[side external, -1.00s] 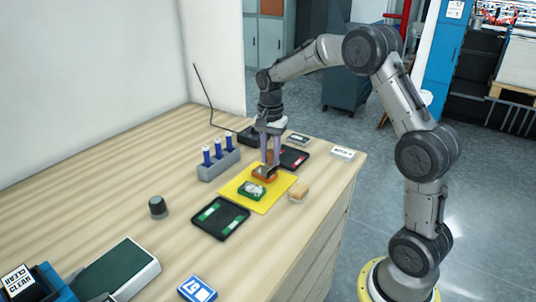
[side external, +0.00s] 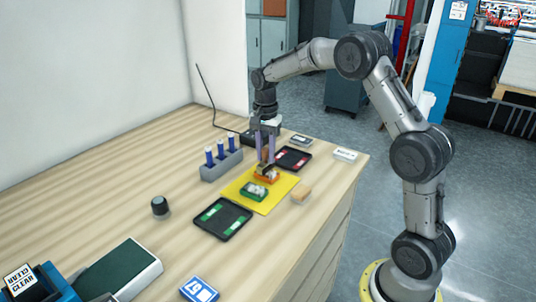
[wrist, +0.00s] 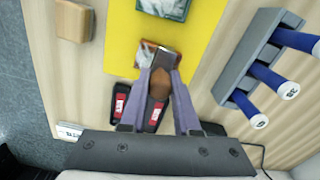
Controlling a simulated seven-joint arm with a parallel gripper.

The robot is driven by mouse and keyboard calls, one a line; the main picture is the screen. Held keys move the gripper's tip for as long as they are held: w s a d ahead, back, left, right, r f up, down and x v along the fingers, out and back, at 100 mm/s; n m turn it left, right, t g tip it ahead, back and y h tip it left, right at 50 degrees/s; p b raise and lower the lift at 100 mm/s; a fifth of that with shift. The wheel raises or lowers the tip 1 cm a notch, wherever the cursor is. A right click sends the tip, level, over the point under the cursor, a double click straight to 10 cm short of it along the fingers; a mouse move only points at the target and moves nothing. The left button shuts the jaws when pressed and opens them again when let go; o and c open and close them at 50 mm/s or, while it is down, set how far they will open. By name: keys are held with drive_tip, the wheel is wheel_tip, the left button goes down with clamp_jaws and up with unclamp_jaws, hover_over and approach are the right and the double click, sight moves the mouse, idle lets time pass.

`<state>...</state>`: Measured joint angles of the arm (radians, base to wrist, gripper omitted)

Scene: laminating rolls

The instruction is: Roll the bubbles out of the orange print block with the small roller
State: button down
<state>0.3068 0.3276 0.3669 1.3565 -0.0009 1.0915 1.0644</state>
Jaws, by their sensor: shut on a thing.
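The orange print block (side external: 266,179) lies on the yellow mat (side external: 284,191) behind the green print block (side external: 253,192). In the wrist view, part of the orange block (wrist: 143,52) shows, with the green block (wrist: 163,8) at the top edge. My gripper (side external: 265,165) is shut on the brown handle of the small roller (wrist: 159,84), between the two fingers. The roller's grey head lies over the orange block in the wrist view. I cannot tell whether it presses on the print, and bubbles are too small to make out.
A grey rack with several blue-handled tools (side external: 222,165) stands left of the mat. A black tray with green pieces (side external: 221,219) lies in front and one with red pieces (side external: 292,158) behind. A tan block (side external: 301,194) sits at the right.

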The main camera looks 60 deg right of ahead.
drive_tip(key=shift+w+f, duration=0.1)
drive_tip(key=shift+w, duration=0.8)
wheel_tip(320, 180, up, 6)
idle(0.7)
drive_tip(key=a+f+n, duration=0.1)
drive_tip(key=a+n, duration=0.3)
drive_tip(key=a+f+n, duration=0.2)
drive_tip(key=a+n, duration=0.2)
drive_tip(key=a, duration=0.1)
drive_tip(key=s+a+f+n, duration=0.1)
drive_tip(key=a+n, duration=0.3)
drive_tip(key=a, duration=0.1)
drive_tip(key=shift+s+a+f, duration=0.1)
drive_tip(key=shift+a+f, duration=0.05)
drive_tip(key=shift+f, duration=0.2)
drive_tip(key=shift+n, duration=0.3)
